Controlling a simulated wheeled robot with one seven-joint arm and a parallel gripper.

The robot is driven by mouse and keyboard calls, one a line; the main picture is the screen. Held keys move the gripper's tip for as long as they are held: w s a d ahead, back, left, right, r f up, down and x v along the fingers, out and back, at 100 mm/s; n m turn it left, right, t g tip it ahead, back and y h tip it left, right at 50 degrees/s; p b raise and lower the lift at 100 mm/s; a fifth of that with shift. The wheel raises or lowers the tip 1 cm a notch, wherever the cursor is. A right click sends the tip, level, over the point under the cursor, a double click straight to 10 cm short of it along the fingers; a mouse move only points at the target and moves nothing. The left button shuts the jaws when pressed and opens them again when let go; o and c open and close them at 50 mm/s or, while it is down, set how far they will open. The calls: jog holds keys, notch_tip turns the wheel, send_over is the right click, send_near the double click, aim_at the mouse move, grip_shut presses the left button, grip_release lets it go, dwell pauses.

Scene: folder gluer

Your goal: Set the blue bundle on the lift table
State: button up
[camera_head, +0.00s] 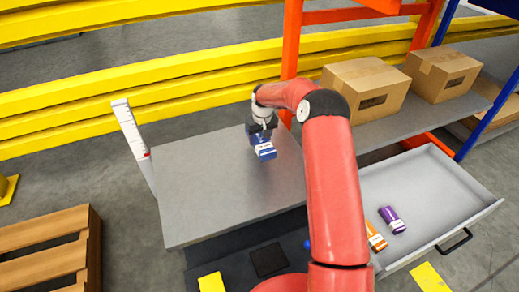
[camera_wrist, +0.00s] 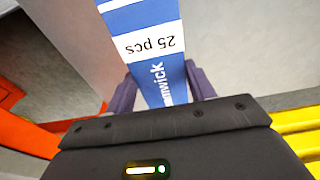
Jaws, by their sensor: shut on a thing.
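The blue bundle (camera_head: 265,151) has a white band and is at my gripper, over the far right part of the grey lift table (camera_head: 205,195) in the head view. In the wrist view the blue bundle (camera_wrist: 150,47) shows its white "25 pcs" band, seen upside down. My gripper (camera_head: 262,132) is shut on the bundle, with dark fingers on both sides of it in the wrist view (camera_wrist: 162,88). I cannot tell whether the bundle touches the table top. The gripper and wrist hide its upper end in the head view.
The rest of the table top is bare. A white post (camera_head: 132,140) stands at its left edge. An open grey drawer (camera_head: 440,185) at right holds a purple bundle (camera_head: 392,220) and an orange bundle (camera_head: 375,237). Cardboard boxes (camera_head: 367,88) sit on a shelf behind. A wooden pallet (camera_head: 45,250) is at left.

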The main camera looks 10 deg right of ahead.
jog(key=shift+f, duration=3)
jog(key=shift+f, duration=0.1)
jog(key=o, duration=1.1)
jog(key=shift+c, duration=0.2)
